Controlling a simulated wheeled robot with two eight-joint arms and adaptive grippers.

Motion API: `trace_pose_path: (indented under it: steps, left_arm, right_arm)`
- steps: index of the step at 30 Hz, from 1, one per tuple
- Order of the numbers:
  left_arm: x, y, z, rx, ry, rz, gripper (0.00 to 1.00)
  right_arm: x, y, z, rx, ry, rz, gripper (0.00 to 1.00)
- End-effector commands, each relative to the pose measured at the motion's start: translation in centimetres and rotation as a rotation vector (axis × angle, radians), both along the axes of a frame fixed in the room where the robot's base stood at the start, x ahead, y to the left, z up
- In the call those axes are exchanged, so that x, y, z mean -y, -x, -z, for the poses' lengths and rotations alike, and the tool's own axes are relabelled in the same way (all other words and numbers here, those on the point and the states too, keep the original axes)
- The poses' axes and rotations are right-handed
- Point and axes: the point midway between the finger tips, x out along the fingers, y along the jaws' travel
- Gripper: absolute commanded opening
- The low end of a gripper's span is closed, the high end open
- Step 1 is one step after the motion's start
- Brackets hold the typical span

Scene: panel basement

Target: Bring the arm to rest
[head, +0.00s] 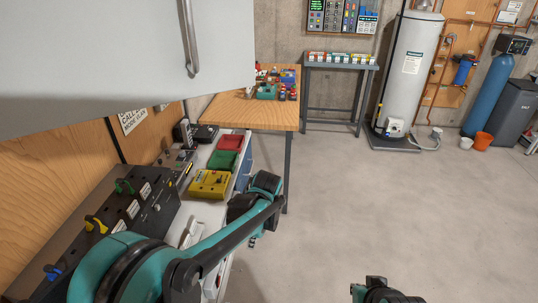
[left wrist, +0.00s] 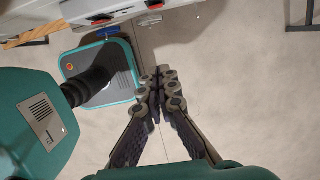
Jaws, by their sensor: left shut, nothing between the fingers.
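My left arm (head: 215,245) comes in from the lower left of the head view, teal and black, and reaches past the front of the white bench. Its far end is at the bench's front edge, over the floor. In the left wrist view my left gripper (left wrist: 160,78) has its fingertips together with nothing between them. The grey floor shows around and below the fingers. In the head view the gripper is mostly hidden behind the arm. A teal and black part of my own body (head: 383,291) shows at the bottom edge; my right gripper cannot be made out.
Yellow (head: 209,183), green (head: 222,160) and red (head: 230,142) boxes lie on the white bench. A control panel (head: 112,214) with coloured knobs is at left. A wooden table (head: 254,112) stands beyond. A grey panel (head: 120,60) overhangs upper left. The right floor is clear.

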Motion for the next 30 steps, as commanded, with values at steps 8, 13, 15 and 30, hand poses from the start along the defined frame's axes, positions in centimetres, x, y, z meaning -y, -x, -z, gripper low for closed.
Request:
trace_pose_path:
  steps: [8, 13, 15, 30]
  left_arm:
    - [-1.8, 2.4, -2.5, 0.118, 0.056, -0.213, 0.0]
    - [-3.9, 6.3, -4.9, 0.285, 0.167, -0.544, 0.0]
    - [-4.7, 8.0, -5.5, 0.349, 0.222, -0.686, 0.0]
    - [-7.6, 16.3, -4.7, 0.621, 0.621, -1.464, 0.0]
  right_arm:
    - [0.0, 0.0, 0.6, 0.0, 0.0, 0.0, 0.0]
    - [0.0, 0.0, 1.2, 0.0, 0.0, 0.0, 0.0]
    - [0.0, 0.0, 1.5, 0.0, 0.0, 0.0, 0.0]
    - [0.0, 0.0, 2.8, 0.0, 0.0, 0.0, 0.0]
